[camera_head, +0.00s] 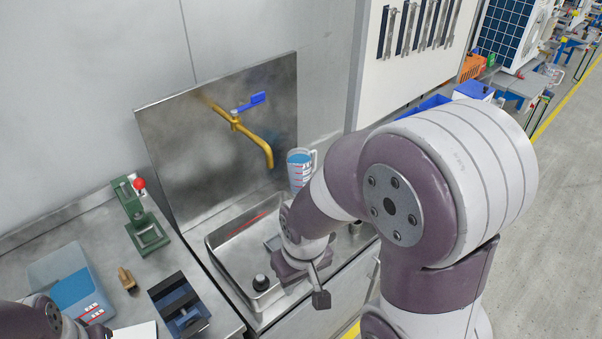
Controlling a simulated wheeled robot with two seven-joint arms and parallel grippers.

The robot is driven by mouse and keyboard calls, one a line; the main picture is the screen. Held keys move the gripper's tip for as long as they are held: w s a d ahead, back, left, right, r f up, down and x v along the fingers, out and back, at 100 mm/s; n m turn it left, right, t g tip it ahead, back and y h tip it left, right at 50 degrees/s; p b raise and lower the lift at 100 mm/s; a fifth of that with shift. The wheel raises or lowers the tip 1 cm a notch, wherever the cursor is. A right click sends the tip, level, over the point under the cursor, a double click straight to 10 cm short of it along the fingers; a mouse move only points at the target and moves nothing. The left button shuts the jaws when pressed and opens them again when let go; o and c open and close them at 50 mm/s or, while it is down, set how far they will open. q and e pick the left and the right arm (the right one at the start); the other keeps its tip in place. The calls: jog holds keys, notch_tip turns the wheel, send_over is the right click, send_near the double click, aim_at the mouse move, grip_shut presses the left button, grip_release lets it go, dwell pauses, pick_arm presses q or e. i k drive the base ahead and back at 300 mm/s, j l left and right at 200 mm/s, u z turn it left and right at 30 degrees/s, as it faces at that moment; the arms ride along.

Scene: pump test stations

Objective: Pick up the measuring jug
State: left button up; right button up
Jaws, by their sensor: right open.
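The measuring jug (299,165) is clear with red markings, blue contents and a handle on its right. It appears upright at the back right of the sink, right of the tap's spout. My right arm hides its lower part. My right gripper (308,279) is open, above the front of the sink, nearer the camera than the jug and apart from it. Only a part of my left arm shows at the lower left corner; its gripper is out of view.
The steel sink (222,232) has a brass tap (256,142) with a blue lever above it. A black knobbed object (261,283) is in the sink. On the left bench are a green press (146,227), a blue-filled container (70,283) and a dark tray (180,305).

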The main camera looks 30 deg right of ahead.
aim_at(299, 160)
jog(key=l+u, duration=0.35)
jog(key=l, duration=0.75)
jog(key=i+l+u, duration=0.1)
jog(key=l+u, duration=0.2)
jog(key=l, duration=0.75)
jog(key=l+u, duration=0.3)
jog(key=l, duration=0.75)
